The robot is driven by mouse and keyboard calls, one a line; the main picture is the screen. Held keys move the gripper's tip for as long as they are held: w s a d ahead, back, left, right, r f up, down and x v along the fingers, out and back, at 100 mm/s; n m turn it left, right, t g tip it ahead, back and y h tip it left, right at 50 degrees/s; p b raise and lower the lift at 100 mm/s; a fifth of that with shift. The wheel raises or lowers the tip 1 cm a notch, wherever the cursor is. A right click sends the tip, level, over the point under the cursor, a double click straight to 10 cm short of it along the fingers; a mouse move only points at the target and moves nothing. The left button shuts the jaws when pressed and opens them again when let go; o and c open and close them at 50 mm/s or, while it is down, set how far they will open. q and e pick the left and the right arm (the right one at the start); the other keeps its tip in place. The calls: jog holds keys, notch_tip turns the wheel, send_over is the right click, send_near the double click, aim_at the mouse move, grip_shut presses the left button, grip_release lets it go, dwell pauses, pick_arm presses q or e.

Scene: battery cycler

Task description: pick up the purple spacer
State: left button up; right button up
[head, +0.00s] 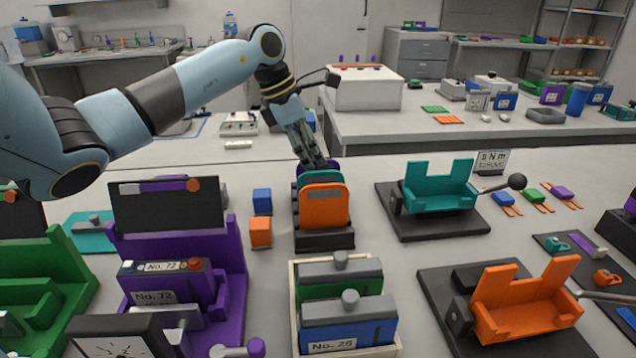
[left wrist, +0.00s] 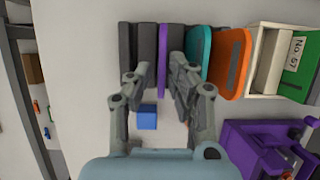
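The purple spacer (left wrist: 163,60) shows in the left wrist view as a thin upright plate in a dark slotted rack (left wrist: 126,50). A teal plate (left wrist: 199,54) and an orange plate (left wrist: 232,64) stand to its right there. My left gripper (left wrist: 161,74) is open, with its fingers on either side of the purple spacer; contact cannot be told. In the head view my left gripper (head: 316,160) reaches down behind the orange plate (head: 325,206) and teal plate (head: 322,178) in the rack (head: 325,240), and the spacer is mostly hidden. My right gripper is not in view.
A blue cube (head: 262,201) and an orange cube (head: 261,232) lie left of the rack. A bin of labelled blocks (head: 295,300) stands in front. A teal fixture (head: 440,190) and an orange fixture (head: 525,310) are to the right, a purple fixture (head: 230,270) to the left.

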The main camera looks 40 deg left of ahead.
pick_arm(q)
jog(key=x, duration=0.3)
jog(key=shift+w+d+f, duration=0.1)
jog(key=shift+d+f, duration=0.05)
jog(key=shift+d, duration=0.05)
grip_shut()
